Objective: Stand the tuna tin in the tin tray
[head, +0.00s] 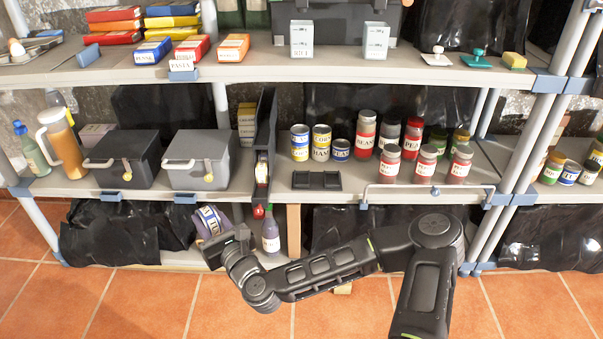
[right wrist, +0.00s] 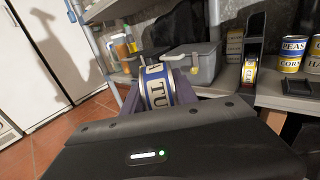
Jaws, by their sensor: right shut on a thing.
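The tuna tin (head: 209,217), with a blue and white label, is held in my right gripper (head: 212,226) low in front of the lower shelf, left of centre. In the right wrist view the tin (right wrist: 157,88) sits between the purple-grey fingers, tilted, with part of its "TU" lettering showing. A low black tray (head: 317,181), which I take to be the tin tray, lies on the front of the middle shelf and looks empty. The tin is below and to the left of it, well apart. My left gripper is not in view.
Several tins (head: 321,143) stand behind the tray, with jars (head: 391,164) to their right. A dark upright divider (head: 265,130) stands left of the tray. Two grey lidded boxes (head: 200,160) are farther left. A wire rail (head: 428,187) runs along the shelf front at right.

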